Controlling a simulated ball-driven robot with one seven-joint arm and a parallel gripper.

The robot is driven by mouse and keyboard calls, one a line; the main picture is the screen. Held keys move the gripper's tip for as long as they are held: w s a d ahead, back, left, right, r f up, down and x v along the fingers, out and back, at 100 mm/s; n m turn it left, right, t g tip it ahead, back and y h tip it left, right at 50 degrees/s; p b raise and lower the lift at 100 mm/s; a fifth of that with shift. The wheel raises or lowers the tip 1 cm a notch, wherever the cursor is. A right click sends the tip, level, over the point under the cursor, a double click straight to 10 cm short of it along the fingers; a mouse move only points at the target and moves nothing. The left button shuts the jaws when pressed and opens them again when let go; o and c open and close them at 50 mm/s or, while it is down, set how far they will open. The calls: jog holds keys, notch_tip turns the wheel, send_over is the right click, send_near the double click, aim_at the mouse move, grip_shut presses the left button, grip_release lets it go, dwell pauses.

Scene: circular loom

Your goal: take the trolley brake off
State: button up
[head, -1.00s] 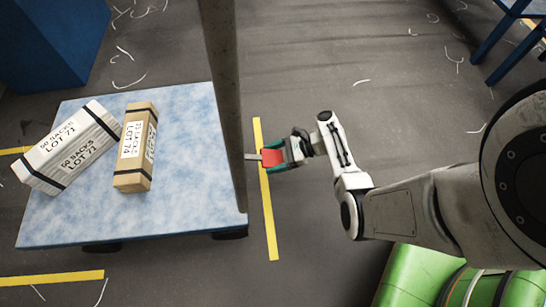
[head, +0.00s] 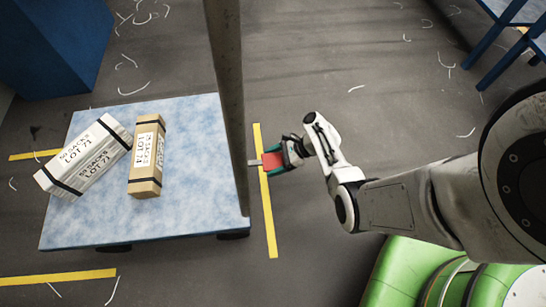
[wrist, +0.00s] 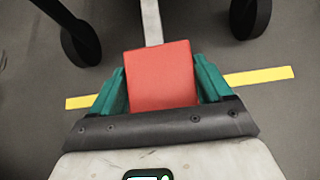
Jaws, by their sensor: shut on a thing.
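The trolley (head: 200,215) has a flat blue-white deck and stands left of my arm in the head view. Its brake lever has a red block-shaped grip (wrist: 160,77) on a pale flat bar (wrist: 151,22) that runs in under the trolley. My gripper (head: 272,161) is at the trolley's right side, shut on the red grip. In the wrist view the green fingers (wrist: 160,85) flank the red grip on both sides. Two dark trolley wheels, left (wrist: 80,42) and right (wrist: 250,15), show beyond it.
A white bale (head: 85,158) and a tan bale (head: 146,155) lie on the deck. A grey post (head: 226,100) rises at its right edge. Yellow floor tape (head: 265,205) runs beside the trolley. A blue cabinet (head: 55,45) stands at top left. Thread scraps litter the floor.

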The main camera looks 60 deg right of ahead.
jog(key=r+g+p, duration=0.1)
jog(key=p, duration=0.2)
jog(key=shift+r+h, duration=0.4)
jog(key=shift+g+p, duration=0.3)
jog(key=o, duration=1.4)
jog(key=shift+f, duration=0.1)
jog(key=shift+p+v, duration=2.65)
jog(key=shift+v, duration=2.75)
